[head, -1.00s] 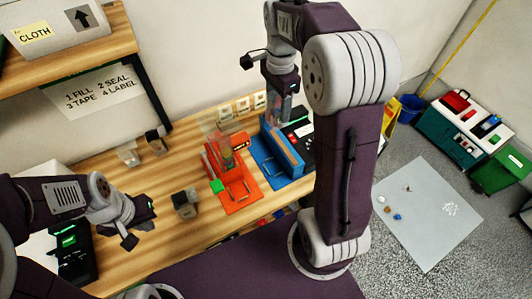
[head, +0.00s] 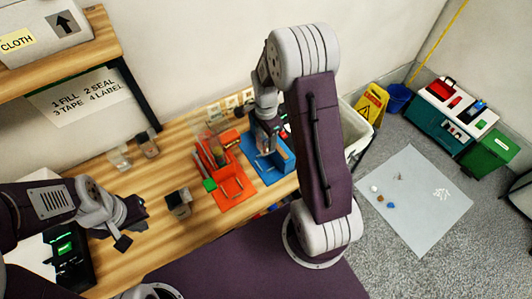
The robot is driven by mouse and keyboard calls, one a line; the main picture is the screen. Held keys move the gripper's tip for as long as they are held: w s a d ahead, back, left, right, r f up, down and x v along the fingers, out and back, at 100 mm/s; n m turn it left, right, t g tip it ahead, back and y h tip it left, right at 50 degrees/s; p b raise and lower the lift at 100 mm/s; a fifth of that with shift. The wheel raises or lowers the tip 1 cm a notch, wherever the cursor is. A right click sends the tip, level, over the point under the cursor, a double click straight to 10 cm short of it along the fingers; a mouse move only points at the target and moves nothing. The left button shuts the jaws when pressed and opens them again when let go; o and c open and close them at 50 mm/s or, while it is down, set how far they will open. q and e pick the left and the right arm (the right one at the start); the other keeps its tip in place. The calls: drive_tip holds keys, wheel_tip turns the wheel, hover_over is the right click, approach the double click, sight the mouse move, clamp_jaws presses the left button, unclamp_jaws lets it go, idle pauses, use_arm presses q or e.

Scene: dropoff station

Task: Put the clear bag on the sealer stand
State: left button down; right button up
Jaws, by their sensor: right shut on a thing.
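My right gripper (head: 268,148) points down at the blue stand (head: 277,176) on the wooden bench. It is shut on a pale see-through thing, which looks like the clear bag; its edges are hard to make out, and I cannot tell whether it touches the stand. An orange stand (head: 236,190) with a green-tipped part is just left of the blue one. A clear upright piece shows at its back. Which of the two is the sealer stand is not plain.
A small dark-topped block (head: 178,204) stands between my left gripper and the orange stand. Small holders (head: 147,144) stand at the back left, under a shelf (head: 75,45). A black device (head: 70,256) with a green screen is at the left. Bare bench lies around the block.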

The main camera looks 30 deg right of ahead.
drive_tip(key=f, duration=0.6)
drive_tip(key=shift+w+f, duration=0.1)
drive_tip(key=shift+w, duration=0.1)
drive_tip(key=shift+s+f+p, duration=0.15)
drive_tip(key=shift+f+p, duration=0.35)
drive_tip(key=shift+f, duration=1.9)
drive_tip(key=o, duration=1.4)
drive_tip(key=shift+c, duration=0.2)
drive_tip(key=shift+o, duration=0.6)
